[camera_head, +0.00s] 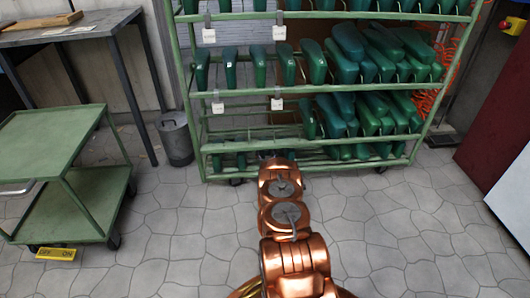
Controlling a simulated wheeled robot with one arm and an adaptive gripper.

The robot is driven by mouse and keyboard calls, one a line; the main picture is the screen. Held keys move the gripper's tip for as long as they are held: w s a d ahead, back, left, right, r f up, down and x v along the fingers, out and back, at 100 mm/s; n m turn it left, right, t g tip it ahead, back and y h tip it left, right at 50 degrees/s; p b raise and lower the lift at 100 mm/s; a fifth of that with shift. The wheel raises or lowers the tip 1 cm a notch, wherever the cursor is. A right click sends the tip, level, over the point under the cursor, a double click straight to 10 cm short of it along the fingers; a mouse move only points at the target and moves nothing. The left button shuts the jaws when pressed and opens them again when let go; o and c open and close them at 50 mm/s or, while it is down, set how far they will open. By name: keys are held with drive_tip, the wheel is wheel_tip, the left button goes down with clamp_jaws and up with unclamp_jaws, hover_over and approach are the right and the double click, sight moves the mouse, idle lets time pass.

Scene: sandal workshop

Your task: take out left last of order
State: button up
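Green shoe lasts fill the green rack (330,90) at the back. On the middle shelf, lasts (202,68) stand spaced apart on the left, and a crowded pile (385,52) lies on the right. More lasts (350,112) are heaped on the shelf below, and a few (216,160) sit low at the left. White tags (218,107) hang from the shelf edges; their writing is too small to read. My copper arm reaches forward toward the rack's bottom. My gripper's fingers do not show, and the arm covers part of the lowest shelf.
A green two-level cart (52,142) stands at left, both shelves empty. A dark table (75,32) with a wooden board is behind it. A grey bin (176,138) stands left of the rack. A dark red and white cabinet (500,135) is at right. The stone floor before the rack is clear.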

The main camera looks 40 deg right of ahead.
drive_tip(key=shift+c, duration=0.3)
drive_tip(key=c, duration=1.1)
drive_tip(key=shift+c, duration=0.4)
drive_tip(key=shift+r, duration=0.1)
